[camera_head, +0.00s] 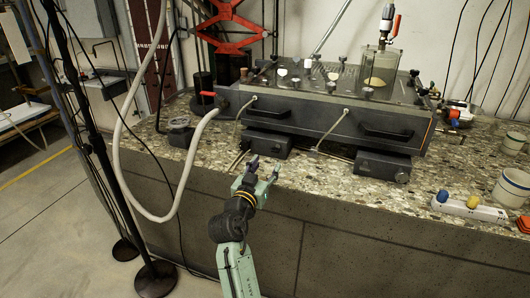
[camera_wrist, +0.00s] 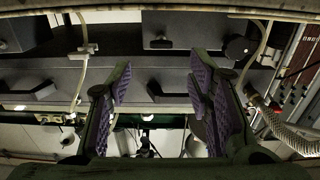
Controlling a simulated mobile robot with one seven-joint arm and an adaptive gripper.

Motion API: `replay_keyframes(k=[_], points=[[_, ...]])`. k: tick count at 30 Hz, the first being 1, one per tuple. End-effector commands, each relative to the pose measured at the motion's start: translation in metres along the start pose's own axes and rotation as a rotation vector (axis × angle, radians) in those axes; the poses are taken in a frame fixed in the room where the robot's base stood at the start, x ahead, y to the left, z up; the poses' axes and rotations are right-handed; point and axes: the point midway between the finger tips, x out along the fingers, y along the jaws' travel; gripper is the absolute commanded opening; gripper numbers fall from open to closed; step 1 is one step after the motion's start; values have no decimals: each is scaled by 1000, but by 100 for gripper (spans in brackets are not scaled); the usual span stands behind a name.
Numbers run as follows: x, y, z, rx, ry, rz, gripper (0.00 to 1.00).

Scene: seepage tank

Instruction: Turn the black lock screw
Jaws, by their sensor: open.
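I cannot tell for certain which part is the black lock screw. In the wrist view a round black knob (camera_wrist: 237,47) sits beside a dark block (camera_wrist: 190,22), just beyond the fingers on the right. A smaller dark knob (camera_wrist: 162,42) is on the block's face. My gripper (camera_head: 265,172) is open and empty over the front edge of the stone counter, in front of the left block (camera_head: 268,142) under the tank. In the wrist view, purple pads line both fingers of my gripper (camera_wrist: 160,88). Neither finger touches a knob.
The grey tank (camera_head: 320,118) with dark handles and several top knobs stands on the counter (camera_head: 315,182). A power strip (camera_head: 468,208) and cups (camera_head: 512,186) are at right. The counter's middle front is clear.

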Motion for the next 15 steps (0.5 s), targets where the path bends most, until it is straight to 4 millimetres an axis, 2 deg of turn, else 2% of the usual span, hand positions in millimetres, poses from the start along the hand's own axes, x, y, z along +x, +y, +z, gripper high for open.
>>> replay_keyframes(k=[3, 9, 15], points=[[24, 0, -3, -2, 0, 1, 47], [60, 0, -3, -2, 1, -1, 47], [82, -2, -2, -1, 2, -4, 47]])
